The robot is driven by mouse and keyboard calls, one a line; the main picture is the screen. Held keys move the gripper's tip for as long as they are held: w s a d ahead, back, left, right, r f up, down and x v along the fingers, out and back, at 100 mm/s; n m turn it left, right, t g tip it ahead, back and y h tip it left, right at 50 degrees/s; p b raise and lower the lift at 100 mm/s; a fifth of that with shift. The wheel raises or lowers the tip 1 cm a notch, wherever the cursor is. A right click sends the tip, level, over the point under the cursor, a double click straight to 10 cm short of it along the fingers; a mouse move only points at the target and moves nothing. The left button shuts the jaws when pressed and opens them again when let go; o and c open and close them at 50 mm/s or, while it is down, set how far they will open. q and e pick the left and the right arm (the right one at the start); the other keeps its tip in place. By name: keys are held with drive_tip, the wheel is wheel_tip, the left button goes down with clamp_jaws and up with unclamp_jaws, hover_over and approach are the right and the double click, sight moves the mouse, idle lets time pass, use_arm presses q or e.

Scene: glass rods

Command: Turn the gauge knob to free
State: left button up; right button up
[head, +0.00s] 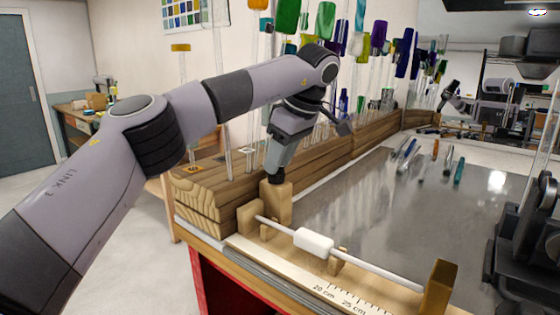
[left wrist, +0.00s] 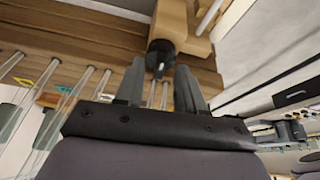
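The gauge knob is a small black round piece (left wrist: 160,50) on the wooden end block (head: 277,203) of the gauge. In the head view it is mostly hidden by my left gripper (head: 276,168), which points down at the block. In the left wrist view the two grey fingers of my left gripper (left wrist: 159,80) stand apart, with the knob between and just beyond their tips. I cannot tell whether they touch it. The gauge has a rod with a white sleeve (head: 314,241) above a ruler strip (head: 310,283) marked in cm.
A wooden rack (head: 230,185) with upright glass rods runs behind the block. A grey metal worktop (head: 400,215) lies to the right, with several coloured rods (head: 434,150) at its back. A wooden end post (head: 438,288) stands at the front right. Dark machinery fills the right edge.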

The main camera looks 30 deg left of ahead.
use_arm(q)
drive_tip(key=shift+f, duration=0.15)
clamp_jaws()
drive_tip(key=shift+r+m+p, duration=0.2)
drive_tip(key=shift+m+p, duration=0.2)
drive_tip(key=shift+p, duration=0.2)
drive_tip(key=shift+f+m+t, duration=0.15)
drive_tip(key=shift+m+t, duration=0.15)
unclamp_jaws()
drive_tip(key=p+v, duration=0.1)
drive_tip(key=v, duration=0.6)
